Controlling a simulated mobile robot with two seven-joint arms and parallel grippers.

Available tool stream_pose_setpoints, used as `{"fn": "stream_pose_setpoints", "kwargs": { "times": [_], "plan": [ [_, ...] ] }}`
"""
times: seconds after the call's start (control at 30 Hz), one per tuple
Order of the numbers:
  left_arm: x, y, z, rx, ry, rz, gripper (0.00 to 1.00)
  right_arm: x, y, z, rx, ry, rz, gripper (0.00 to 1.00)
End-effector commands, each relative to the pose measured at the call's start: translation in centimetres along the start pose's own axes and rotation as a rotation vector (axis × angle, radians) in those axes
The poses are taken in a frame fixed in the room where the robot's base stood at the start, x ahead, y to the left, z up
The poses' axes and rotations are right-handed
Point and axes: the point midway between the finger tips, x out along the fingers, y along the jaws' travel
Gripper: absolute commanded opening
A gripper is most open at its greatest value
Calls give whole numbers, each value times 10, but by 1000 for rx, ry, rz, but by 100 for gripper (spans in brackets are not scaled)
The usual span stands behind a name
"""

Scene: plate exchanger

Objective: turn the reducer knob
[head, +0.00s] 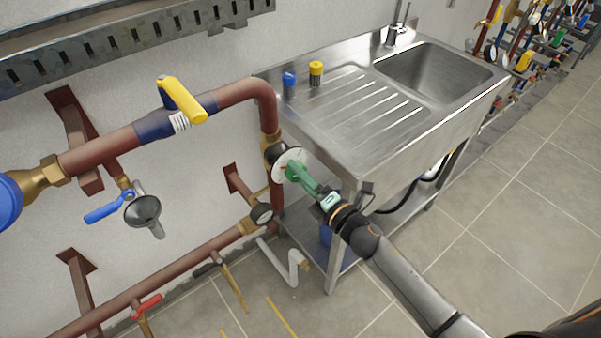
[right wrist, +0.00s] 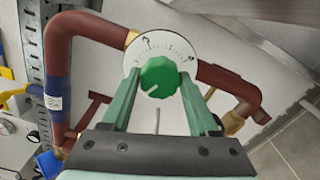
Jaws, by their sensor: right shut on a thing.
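In the head view the dial (head: 291,160) faces my right arm, and the knob is mostly hidden behind the fingers. My right gripper (head: 296,173) has green fingers, which stand on either side of the knob in the right wrist view (right wrist: 157,92) and are shut on it. My left gripper is not in view.
A steel sink unit (head: 350,150) stands right beside the dial, with a blue cap bottle (head: 289,85) and a yellow one (head: 316,73) on it. Floor at right is clear.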

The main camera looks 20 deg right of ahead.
Motion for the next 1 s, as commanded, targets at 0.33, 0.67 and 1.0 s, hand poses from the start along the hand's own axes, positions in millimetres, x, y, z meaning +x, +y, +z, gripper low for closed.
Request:
{"fn": "stream_pose_setpoints", "kwargs": {
  "times": [0.33,0.67,1.0],
  "plan": [
    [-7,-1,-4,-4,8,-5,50,0,0,0,221,0,-1,5],
    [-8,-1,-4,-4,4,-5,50,0,0,0,301,0,-1,5],
    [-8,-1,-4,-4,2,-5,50,0,-1,-1,304,1,-1,5]
  ]
}}
